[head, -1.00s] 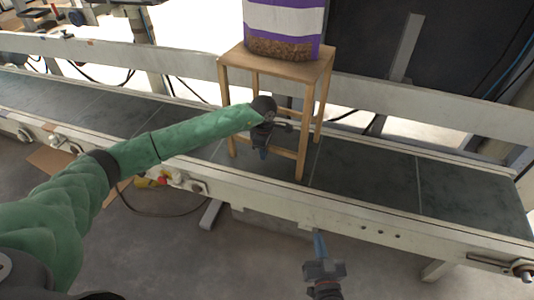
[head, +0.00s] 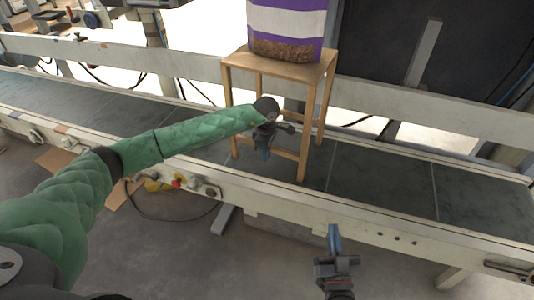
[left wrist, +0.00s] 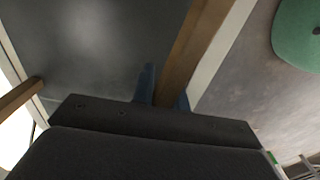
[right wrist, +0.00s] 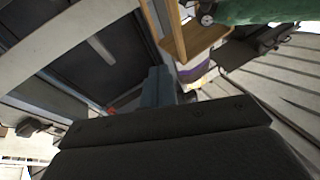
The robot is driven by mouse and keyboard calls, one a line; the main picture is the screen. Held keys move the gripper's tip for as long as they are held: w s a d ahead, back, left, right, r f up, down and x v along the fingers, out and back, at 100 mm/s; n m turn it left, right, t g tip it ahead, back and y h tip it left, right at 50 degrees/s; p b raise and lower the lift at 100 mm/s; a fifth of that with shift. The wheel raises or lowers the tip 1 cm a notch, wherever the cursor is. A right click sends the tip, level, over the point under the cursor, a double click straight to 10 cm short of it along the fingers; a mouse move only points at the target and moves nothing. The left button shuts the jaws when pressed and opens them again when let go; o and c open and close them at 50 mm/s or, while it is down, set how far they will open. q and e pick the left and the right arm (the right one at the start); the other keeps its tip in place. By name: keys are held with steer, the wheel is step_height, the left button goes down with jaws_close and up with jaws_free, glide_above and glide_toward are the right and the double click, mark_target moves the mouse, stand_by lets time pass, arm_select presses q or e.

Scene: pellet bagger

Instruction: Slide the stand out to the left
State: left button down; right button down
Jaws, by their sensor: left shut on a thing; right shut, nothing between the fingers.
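The wooden stand (head: 307,125) stands upright on the dark conveyor belt (head: 385,180). A purple and white bag (head: 285,28) with brown pellets showing at its bottom sits on top; its upper part is out of view. My left gripper (head: 264,154) is low at the stand's front, shut on a wooden bar. The left wrist view shows this bar (left wrist: 192,45) between the blue fingers (left wrist: 166,92). My right gripper (head: 334,232) is shut and empty in front of the conveyor's near rail, apart from the stand. Its fingers show in the right wrist view (right wrist: 158,88).
The conveyor's near rail (head: 360,222) and far rail (head: 400,98) run along both sides of the belt. The belt left of the stand (head: 100,115) looks clear. A red button (head: 177,181) sits on the near side. A dark panel (head: 470,60) stands behind at right.

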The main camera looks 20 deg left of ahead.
arm_select(q)
steer(key=shift+a, duration=0.15)
arm_select(e)
steer(key=shift+f, duration=0.15)
arm_select(q)
steer(key=c, duration=1.3)
jaws_free()
arm_select(e)
steer(key=shift+f, duration=0.15)
